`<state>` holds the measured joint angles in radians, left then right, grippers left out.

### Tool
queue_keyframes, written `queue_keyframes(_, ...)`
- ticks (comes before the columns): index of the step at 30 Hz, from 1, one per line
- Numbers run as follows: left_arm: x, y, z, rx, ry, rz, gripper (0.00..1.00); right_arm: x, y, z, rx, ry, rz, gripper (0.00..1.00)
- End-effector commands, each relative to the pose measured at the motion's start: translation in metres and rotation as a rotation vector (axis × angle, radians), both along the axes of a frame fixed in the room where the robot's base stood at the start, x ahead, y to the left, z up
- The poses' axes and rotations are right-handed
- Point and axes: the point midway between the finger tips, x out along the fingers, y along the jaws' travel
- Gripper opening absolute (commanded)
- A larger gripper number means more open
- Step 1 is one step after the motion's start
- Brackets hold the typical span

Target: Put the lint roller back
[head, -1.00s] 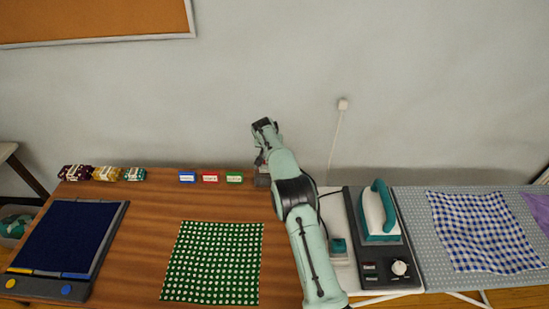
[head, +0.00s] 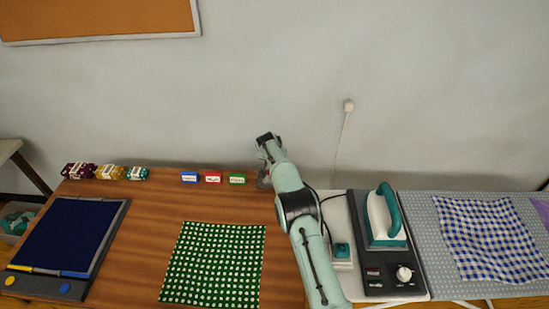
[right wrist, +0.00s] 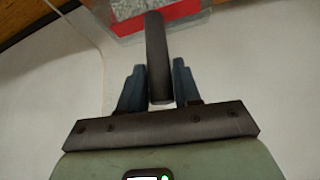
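In the right wrist view the lint roller's dark handle (right wrist: 157,60) runs between the two fingers of my right gripper (right wrist: 160,75). The fingers are close on both sides of it and look shut on it. Beyond the handle are a red part (right wrist: 155,20) and a grey speckled surface, cut off by the top edge. I cannot tell how these join the roller. In the head view my right gripper (head: 263,165) is at the table's back edge, by the wall. My left gripper is not in view.
Three small labelled boxes, blue (head: 189,177), red (head: 213,177) and green (head: 237,178), stand left of my gripper. A green dotted cloth (head: 214,262) lies in front. An iron (head: 384,215) stands on its dark base at right. A cord hangs on the wall behind.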

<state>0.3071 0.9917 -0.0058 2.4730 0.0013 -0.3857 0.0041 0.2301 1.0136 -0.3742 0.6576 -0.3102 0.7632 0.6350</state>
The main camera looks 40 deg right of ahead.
Motion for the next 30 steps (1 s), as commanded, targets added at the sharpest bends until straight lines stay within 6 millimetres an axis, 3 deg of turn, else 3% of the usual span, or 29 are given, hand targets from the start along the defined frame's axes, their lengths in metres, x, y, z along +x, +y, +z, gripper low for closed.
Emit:
queue_keyframes(1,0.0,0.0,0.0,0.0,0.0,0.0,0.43,0.0,0.0,0.0,0.0,0.0,0.0,0.5)
queue_keyframes(2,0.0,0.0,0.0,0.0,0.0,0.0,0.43,0.0,0.0,0.0,0.0,0.0,0.0,0.56)
queue_keyframes(14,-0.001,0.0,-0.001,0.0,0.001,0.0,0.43,0.0,0.0,0.008,-0.001,-0.002,0.001,0.56)
queue_keyframes(24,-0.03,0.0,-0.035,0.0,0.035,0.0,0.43,-0.025,0.029,0.062,0.0,0.0,0.004,0.56)
queue_keyframes(30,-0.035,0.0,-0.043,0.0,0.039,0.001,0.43,-0.037,0.044,0.094,-0.001,0.0,0.002,0.56)
